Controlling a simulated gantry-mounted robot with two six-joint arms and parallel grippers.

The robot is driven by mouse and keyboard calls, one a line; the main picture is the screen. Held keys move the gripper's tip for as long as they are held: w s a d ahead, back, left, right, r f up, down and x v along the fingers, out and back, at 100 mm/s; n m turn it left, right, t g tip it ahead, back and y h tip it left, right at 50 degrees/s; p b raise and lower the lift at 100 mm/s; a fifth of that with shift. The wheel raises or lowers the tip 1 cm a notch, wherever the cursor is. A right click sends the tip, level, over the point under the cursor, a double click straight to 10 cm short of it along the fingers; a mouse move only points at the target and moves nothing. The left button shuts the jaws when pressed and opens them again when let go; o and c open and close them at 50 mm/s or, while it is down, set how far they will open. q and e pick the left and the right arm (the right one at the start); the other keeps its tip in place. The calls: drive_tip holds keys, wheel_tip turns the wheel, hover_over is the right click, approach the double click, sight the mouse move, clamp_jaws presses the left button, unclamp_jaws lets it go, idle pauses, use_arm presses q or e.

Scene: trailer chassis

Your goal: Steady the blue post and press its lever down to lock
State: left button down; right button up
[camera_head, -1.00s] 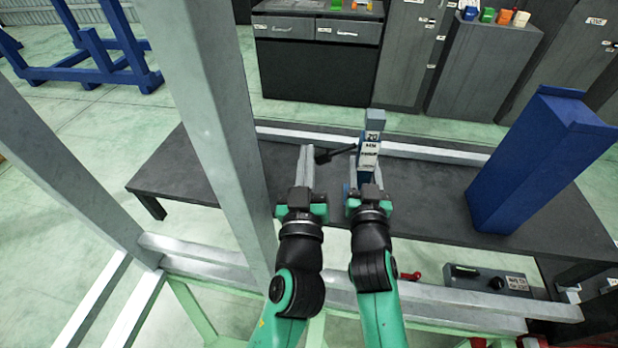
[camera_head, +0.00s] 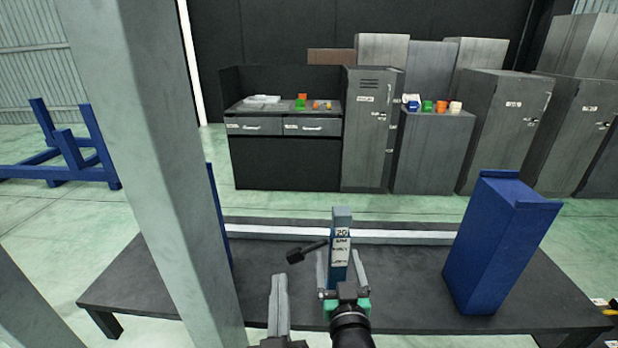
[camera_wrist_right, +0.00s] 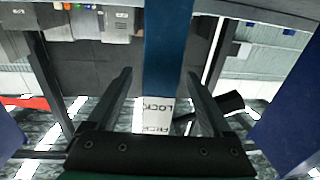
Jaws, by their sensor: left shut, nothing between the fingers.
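The blue post (camera_head: 340,262) stands upright on the dark bench, with a grey top and a white label. Its black lever (camera_head: 308,249) sticks out to the left, sloping slightly down to a thick end. My right gripper (camera_head: 340,262) is open with one finger on each side of the post. In the right wrist view the blue post (camera_wrist_right: 166,50) passes between the fingers with a small gap at the left finger; its label reads LOCK. The lever end (camera_wrist_right: 231,101) shows beyond the right finger. My left gripper (camera_head: 279,280) is shut and empty, left of the post and below the lever's end in the picture.
A large blue block (camera_head: 495,245) stands on the bench (camera_head: 420,280) at the right. A grey upright beam (camera_head: 150,170) crosses the picture at the left. A pale rail (camera_head: 400,237) runs behind the post. Cabinets stand far behind.

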drive_tip(key=shift+s+r, duration=0.1)
drive_tip(key=s+p, duration=0.5)
drive_tip(key=s, duration=0.3)
drive_tip(key=shift+d, duration=0.4)
drive_tip(key=shift+o, duration=0.8)
drive_tip(key=shift+w, duration=0.1)
drive_tip(key=s+d, duration=0.1)
drive_tip(key=s, duration=1.1)
drive_tip(key=shift+d, duration=0.1)
